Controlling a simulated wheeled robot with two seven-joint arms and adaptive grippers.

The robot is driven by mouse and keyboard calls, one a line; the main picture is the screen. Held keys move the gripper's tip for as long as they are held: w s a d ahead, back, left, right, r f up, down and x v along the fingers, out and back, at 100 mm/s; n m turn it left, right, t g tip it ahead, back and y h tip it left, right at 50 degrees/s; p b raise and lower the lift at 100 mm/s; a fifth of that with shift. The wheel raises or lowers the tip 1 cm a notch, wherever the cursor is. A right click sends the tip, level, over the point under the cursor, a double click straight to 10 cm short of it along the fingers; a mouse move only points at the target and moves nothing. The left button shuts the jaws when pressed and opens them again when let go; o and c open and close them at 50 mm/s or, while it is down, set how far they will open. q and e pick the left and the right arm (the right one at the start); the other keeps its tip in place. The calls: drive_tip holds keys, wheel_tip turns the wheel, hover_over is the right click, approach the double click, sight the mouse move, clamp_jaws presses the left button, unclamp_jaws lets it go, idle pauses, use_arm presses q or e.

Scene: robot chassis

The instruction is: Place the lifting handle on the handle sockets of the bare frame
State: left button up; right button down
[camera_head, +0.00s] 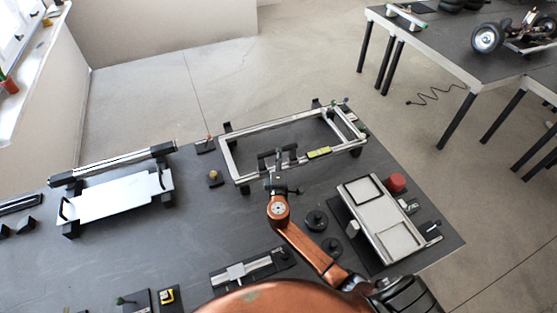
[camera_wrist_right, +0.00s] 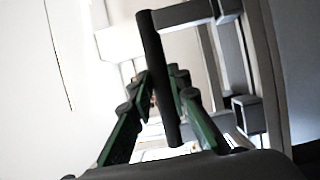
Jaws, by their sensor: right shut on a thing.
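The bare frame (camera_head: 240,176) is a silver rectangle of rails, standing on dark supports at the middle of the dark bench. My right gripper (camera_head: 277,172) is at the near rail of this frame, left of its middle. It is shut on the lifting handle (camera_head: 291,153), a dark bar with short legs. In the right wrist view, my right gripper (camera_wrist_right: 158,90) has its green-sided fingers around the round dark handle bar (camera_wrist_right: 152,42). A dark socket-like block (camera_wrist_right: 248,113) shows beside the rail. I cannot tell whether the legs touch the sockets. My left gripper is not in view.
A white panel (camera_head: 110,200) on a stand lies at the left. A grey tray unit (camera_head: 393,240) with a red button (camera_head: 396,182) stands right of my right arm. Dark round pieces (camera_head: 316,220) lie between them. A small yellow-topped piece (camera_head: 214,176) stands left of the frame.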

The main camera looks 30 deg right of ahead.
drive_tip(key=shift+f, duration=1.3)
drive_tip(key=c, duration=1.8)
unclamp_jaws()
drive_tip(key=shift+f, duration=0.1)
drive_tip(key=b+v, duration=0.1)
drive_tip(key=v, duration=1.1)
